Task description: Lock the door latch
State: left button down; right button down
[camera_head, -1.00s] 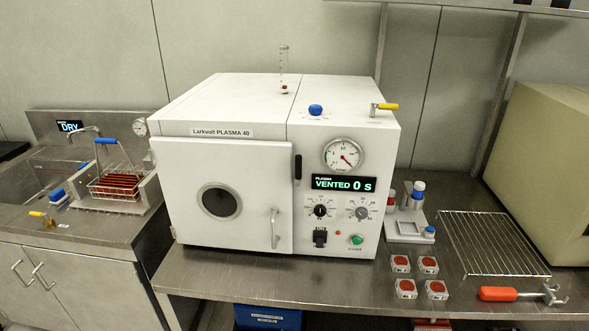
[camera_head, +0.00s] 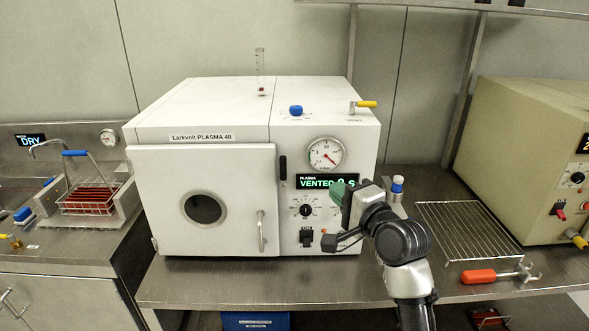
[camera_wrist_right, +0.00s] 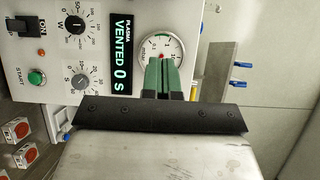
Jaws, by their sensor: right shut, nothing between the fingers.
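The white chamber door (camera_head: 170,185) of the plasma cleaner sits flush in its front and looks closed. It has a round dark window (camera_head: 205,208) and a vertical bar handle (camera_head: 261,232). The small black latch (camera_head: 283,168) stands upright just right of the door's upper right edge. My right gripper (camera_head: 338,190), with green fingers, is in front of the control panel, right of the latch and apart from it. Its fingers are shut and empty; they also show in the right wrist view (camera_wrist_right: 163,75), over the gauge. The latch is not in the wrist view. My left gripper is not in view.
The gauge (camera_head: 325,154), display (camera_head: 318,182) and knobs are right of the latch; my right arm hides part of the panel. A blue knob (camera_head: 296,110) and yellow-handled valve (camera_head: 366,104) are on top. A wire rack (camera_head: 468,232) and red-handled tool (camera_head: 497,274) lie right.

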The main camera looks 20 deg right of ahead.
jog(key=shift+d, duration=0.15)
jog(key=shift+w, duration=0.1)
jog(key=p, duration=0.2)
send_near(283, 168)
jog(key=w+d, duration=0.3)
jog(key=w, duration=0.3)
jog(key=shift+w+a+r+p, duration=0.15)
jog(key=shift+w+a+p, duration=0.2)
jog(key=shift+a, duration=0.45)
jog(key=shift+w+a+r+p, duration=0.15)
jog(key=shift+w+a+p, duration=0.25)
jog(key=shift+a, duration=0.4)
jog(key=shift+w, duration=0.1)
